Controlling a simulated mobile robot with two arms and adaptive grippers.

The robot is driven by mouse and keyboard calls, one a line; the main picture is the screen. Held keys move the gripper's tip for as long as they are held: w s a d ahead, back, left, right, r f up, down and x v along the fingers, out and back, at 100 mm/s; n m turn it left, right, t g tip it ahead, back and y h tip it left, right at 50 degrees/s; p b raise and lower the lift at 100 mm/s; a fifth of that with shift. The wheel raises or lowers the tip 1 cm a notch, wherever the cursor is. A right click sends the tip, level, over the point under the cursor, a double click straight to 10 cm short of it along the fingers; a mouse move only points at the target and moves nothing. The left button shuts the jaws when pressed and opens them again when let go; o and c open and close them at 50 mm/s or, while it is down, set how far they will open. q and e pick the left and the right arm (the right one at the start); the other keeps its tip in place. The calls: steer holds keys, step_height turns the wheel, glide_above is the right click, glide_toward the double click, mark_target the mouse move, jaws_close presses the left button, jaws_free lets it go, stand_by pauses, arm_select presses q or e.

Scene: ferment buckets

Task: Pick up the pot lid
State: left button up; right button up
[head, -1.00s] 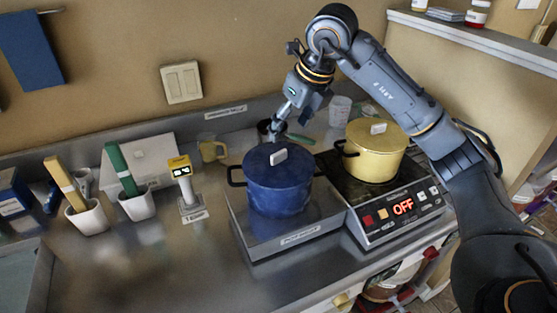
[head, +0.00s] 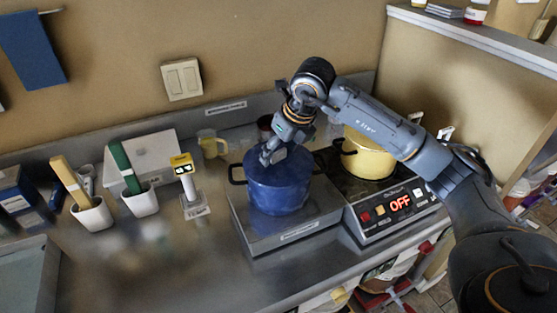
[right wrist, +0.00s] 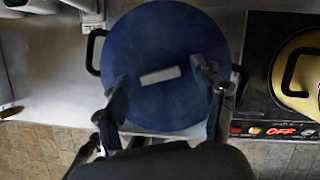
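The blue pot (head: 280,192) stands on the metal platform with its blue lid (right wrist: 150,40) on. The lid's pale bar handle (right wrist: 160,76) lies between the two fingers of my right gripper (right wrist: 160,72) in the right wrist view. The fingers are open, one on each side of the handle, with gaps to it. In the head view my right gripper (head: 270,154) is over the lid from above and hides the handle. I cannot tell how far the fingertips are above the lid. My left gripper is in neither current view.
A yellow pot (head: 368,160) sits on the hot plate (head: 375,213), which reads OFF, partly behind my right arm. A white-handled device (head: 189,190) and two white holders stand left. The front left counter is clear.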

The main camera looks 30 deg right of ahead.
steer(key=c, duration=1.3)
steer(key=shift+o, duration=0.2)
steer(key=shift+r, duration=0.1)
